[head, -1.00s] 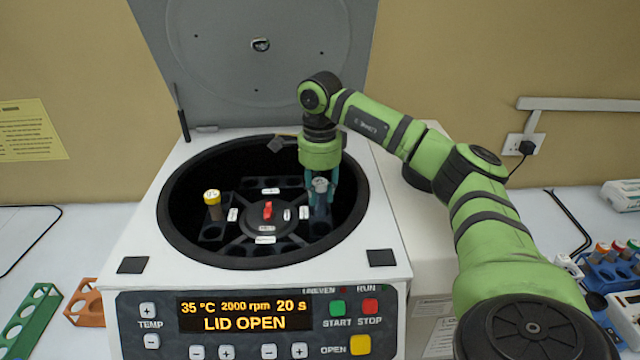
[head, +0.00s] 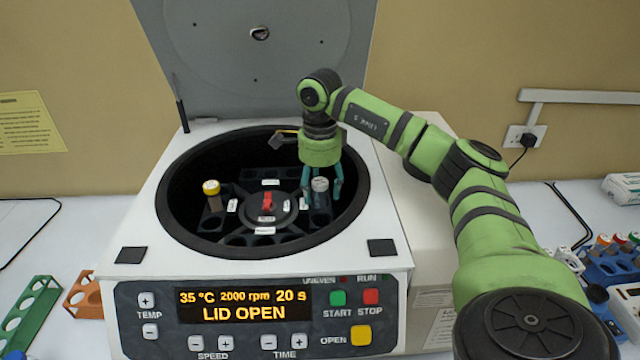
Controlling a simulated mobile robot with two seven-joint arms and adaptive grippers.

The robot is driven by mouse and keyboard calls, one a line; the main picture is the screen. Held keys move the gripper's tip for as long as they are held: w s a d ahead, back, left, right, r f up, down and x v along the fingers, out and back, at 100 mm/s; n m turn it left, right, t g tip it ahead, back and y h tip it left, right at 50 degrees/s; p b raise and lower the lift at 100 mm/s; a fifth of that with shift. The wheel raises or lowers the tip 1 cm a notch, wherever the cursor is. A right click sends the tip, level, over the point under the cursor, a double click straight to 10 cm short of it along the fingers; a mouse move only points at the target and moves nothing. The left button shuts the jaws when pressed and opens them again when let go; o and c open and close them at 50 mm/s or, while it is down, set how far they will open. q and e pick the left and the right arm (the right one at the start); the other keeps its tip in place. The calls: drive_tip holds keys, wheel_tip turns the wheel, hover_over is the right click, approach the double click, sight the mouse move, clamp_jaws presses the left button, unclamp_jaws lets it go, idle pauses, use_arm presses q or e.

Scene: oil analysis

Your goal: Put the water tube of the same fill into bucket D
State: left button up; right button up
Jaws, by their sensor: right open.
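The centrifuge (head: 400,285) stands with its lid (head: 258,60) up and its display reading LID OPEN. A yellow-capped tube with brown content (head: 212,195) stands in the left bucket of the rotor. A grey-capped tube (head: 320,190) stands upright in the right bucket. My right gripper (head: 322,188) reaches down into the bowl from above, its teal fingers open on both sides of the grey-capped tube's top. The small bucket labels are too small to read. My left gripper is not in view.
A green rack (head: 35,310) and an orange rack (head: 85,295) lie at the left. A blue rack with capped tubes (head: 610,262) stands at the far right.

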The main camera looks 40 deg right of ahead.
wheel_tip(320, 180, up, 12)
idle(0.6)
